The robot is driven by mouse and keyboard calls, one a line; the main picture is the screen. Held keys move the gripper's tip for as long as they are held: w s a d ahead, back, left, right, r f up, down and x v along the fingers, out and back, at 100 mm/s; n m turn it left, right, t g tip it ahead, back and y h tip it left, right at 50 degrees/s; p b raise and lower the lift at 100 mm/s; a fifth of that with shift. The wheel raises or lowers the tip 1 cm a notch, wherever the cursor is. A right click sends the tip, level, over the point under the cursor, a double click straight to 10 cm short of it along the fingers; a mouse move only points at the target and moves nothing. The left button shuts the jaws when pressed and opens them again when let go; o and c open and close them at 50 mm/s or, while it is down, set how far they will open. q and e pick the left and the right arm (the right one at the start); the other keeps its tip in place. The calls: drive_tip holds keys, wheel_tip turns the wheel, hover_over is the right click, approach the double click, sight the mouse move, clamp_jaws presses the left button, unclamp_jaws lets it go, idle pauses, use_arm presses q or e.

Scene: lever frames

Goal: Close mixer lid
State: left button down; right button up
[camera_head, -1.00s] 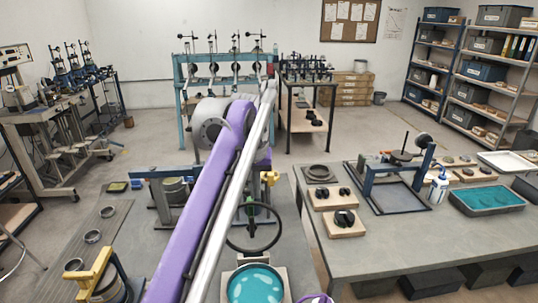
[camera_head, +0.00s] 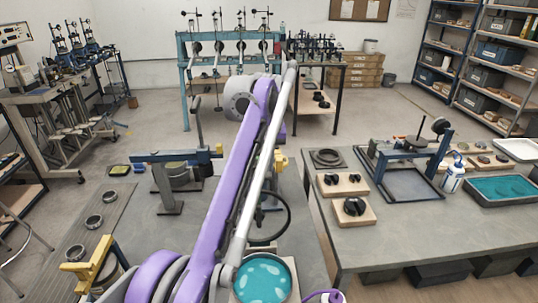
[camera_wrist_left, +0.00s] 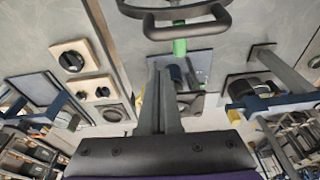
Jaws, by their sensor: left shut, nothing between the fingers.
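I cannot tell for certain which thing is the mixer or its lid. A stand with a black ring handle (camera_head: 288,215) is partly hidden behind my left arm in the head view. A round pan of teal liquid (camera_head: 262,281) is in front of the stand. My left gripper (camera_wrist_left: 162,72) is shut and empty, pointing at the floor area just below the ring handle in the wrist picture. In the head view my purple arm hides it. My right gripper is not in view.
A blue-beamed frame with a drum (camera_head: 178,172) stands left of my arm. A yellow-handled pot (camera_head: 90,268) is at the lower left. The grey workbench (camera_head: 420,235) on the right holds wooden blocks (camera_head: 355,209) and a teal tray (camera_head: 505,190). Open floor lies beyond the frame.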

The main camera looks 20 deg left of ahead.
use_arm(q)
drive_tip(key=shift+s+d+r, duration=0.15)
drive_tip(key=shift+s+d, duration=0.1)
drive_tip(key=shift+s, duration=0.3)
drive_tip(key=shift+s+d+r, duration=0.15)
drive_tip(key=shift+s+d, duration=0.05)
drive_tip(key=shift+s, duration=0.35)
drive_tip(key=shift+s+d+r, duration=0.15)
drive_tip(key=shift+s+d, duration=0.1)
drive_tip(key=shift+s, duration=0.3)
drive_tip(key=shift+d, duration=0.1)
